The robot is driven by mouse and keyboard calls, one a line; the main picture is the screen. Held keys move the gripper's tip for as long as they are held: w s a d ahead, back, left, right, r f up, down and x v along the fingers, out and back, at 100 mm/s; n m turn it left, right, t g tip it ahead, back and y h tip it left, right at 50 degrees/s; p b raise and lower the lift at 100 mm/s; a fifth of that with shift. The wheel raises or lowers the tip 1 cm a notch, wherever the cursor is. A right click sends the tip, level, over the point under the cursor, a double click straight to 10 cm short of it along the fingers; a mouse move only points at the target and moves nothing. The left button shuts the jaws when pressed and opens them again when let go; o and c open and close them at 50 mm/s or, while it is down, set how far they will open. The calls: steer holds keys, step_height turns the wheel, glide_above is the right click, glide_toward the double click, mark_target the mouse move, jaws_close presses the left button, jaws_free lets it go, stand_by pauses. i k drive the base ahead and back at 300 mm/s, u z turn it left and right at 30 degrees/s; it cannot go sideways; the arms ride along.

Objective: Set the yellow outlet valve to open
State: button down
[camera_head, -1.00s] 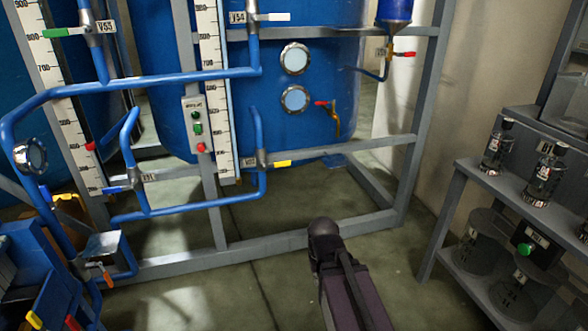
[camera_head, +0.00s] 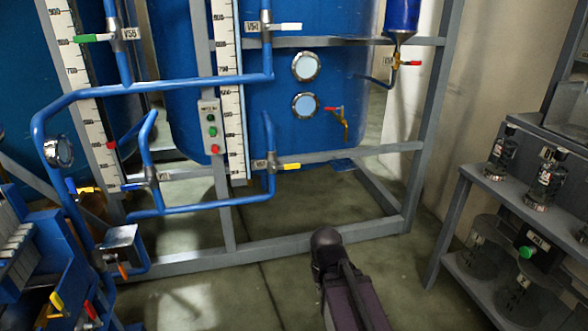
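A valve with a yellow handle (camera_head: 288,166) sits low on a blue vertical pipe, in front of the large blue tank (camera_head: 330,125). Its handle sticks out to the right, roughly level and across the pipe. A small tag beside it is too blurred to read. Another yellow handle (camera_head: 57,301) shows on the blue equipment at the lower left; I cannot tell which is the outlet valve. A dark part of my arm rises from the bottom centre, apart from both handles. My gripper's fingers do not show.
A grey frame (camera_head: 290,239) surrounds the tank, with its bottom rail near the floor. Blue pipes (camera_head: 180,82) with white, green, blue and red handles run at left. A grey shelf (camera_head: 465,170) with bottles stands at right. Floor (camera_head: 260,295) shows clear between.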

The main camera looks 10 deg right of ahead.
mark_target(295, 165)
steer(key=u, duration=0.1)
steer(key=i, duration=0.95)
steer(key=z, duration=0.1)
